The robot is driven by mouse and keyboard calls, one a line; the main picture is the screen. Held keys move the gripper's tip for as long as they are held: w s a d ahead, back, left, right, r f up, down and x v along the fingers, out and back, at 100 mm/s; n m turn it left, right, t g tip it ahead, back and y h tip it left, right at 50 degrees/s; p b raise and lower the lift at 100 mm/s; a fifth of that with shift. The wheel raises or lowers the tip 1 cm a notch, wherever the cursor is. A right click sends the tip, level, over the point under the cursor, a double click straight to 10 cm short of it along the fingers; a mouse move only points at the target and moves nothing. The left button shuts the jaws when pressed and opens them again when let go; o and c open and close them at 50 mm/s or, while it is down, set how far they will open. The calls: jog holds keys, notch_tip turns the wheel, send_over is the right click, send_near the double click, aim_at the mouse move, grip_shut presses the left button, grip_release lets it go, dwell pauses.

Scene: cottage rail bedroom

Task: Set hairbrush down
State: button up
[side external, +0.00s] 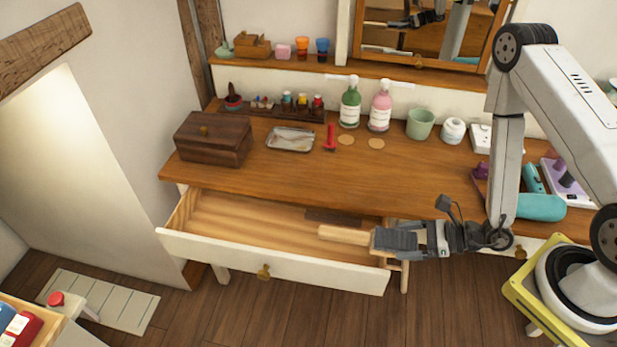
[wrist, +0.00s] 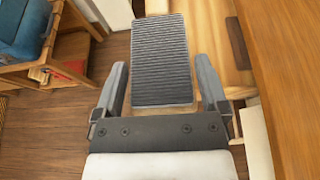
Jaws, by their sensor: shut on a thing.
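The hairbrush has a pale wooden handle (side external: 345,235) and a grey ribbed head, which fills the middle of the wrist view (wrist: 160,62). My gripper (side external: 392,241) is shut on the hairbrush at its head, with one finger on each side in the wrist view. The handle points left, over the right part of the open drawer (side external: 270,258). The brush appears roughly level. I cannot tell whether it touches the drawer floor or rim.
A dark flat patch (side external: 332,217) shows at the drawer's back right; the drawer's left part is clear. The wooden tabletop (side external: 290,175) above carries a brown box (side external: 213,139), a metal tray (side external: 290,139) and bottles (side external: 350,103). A teal object (side external: 541,207) lies at the right.

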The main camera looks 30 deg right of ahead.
jog(key=w+a+f, duration=0.1)
jog(key=w+f, duration=0.8)
jog(key=w, duration=0.4)
jog(key=shift+w+a+f, duration=0.2)
jog(key=shift+a, duration=0.2)
jog(key=shift+w+f, duration=0.15)
jog(key=shift+f, duration=0.75)
jog(key=shift+w+f, duration=0.1)
jog(key=shift+f, duration=0.8)
jog(key=shift+f, duration=0.65)
